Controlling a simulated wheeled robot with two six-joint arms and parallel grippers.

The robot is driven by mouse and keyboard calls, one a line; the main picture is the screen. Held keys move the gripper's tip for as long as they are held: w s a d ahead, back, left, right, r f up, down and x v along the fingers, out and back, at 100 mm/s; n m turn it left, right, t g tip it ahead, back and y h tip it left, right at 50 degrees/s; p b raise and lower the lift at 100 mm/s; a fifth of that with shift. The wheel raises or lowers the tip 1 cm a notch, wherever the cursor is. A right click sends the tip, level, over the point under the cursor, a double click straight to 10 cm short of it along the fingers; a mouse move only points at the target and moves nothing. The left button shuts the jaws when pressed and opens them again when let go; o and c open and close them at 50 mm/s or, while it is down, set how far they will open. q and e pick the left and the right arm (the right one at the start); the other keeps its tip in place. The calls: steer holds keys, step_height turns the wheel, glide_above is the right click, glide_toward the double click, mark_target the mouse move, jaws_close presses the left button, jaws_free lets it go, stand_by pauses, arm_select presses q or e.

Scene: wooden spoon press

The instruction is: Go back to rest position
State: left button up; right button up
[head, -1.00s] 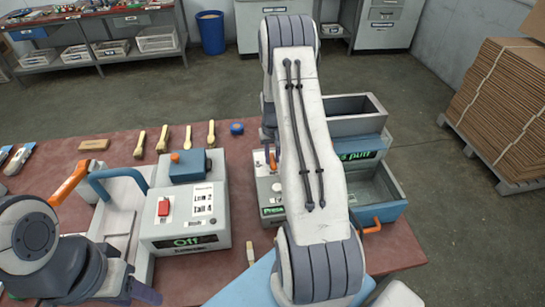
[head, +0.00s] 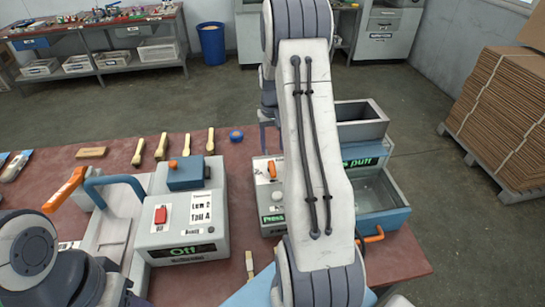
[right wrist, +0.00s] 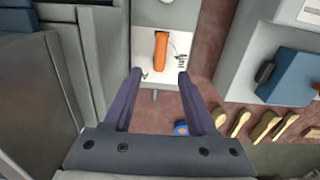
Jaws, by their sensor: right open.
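My right arm reaches up the middle of the head view. Its gripper is partly hidden behind the arm, with a dark finger (head: 268,140) showing. In the right wrist view the right gripper (right wrist: 158,98) is open and empty, its two fingers apart, short of a white control box with an orange lever (right wrist: 160,48). That control box (head: 265,185) also shows in the head view, beside the arm. My left arm is at the lower left of the head view; a dark part of it (head: 133,299) shows at the bottom edge, but its jaws cannot be made out.
A press (head: 180,225) reading "Off" stands on the red table (head: 60,165). Several wooden spoons (head: 161,147) and a blue round item (head: 236,135) lie behind it. Grey and blue bins (head: 382,222) stand at right. Stacked cardboard (head: 500,110) is farther right.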

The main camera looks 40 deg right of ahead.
steer(key=shift+r, duration=0.7)
steer(key=s+a+r+n, duration=0.2)
steer(key=a+r, duration=0.1)
steer(key=a, duration=0.6)
steer(key=s+a+r+n, duration=0.1)
steer(key=a+r+n, duration=0.2)
steer(key=a, duration=0.7)
steer(key=s+a+r+n, duration=0.2)
steer(key=a, duration=0.7)
steer(key=s+a+r+n, duration=0.1)
steer(key=s+a+n, duration=0.2)
steer(key=s, duration=0.7)
steer(key=s+a+n+y, duration=0.1)
steer(key=s+a+n, duration=0.2)
steer(key=s+a, duration=0.4)
steer(key=s, duration=0.3)
steer(key=shift+a+r+n, duration=0.3)
steer(key=shift+r, duration=0.05)
steer(key=shift+c, duration=0.3)
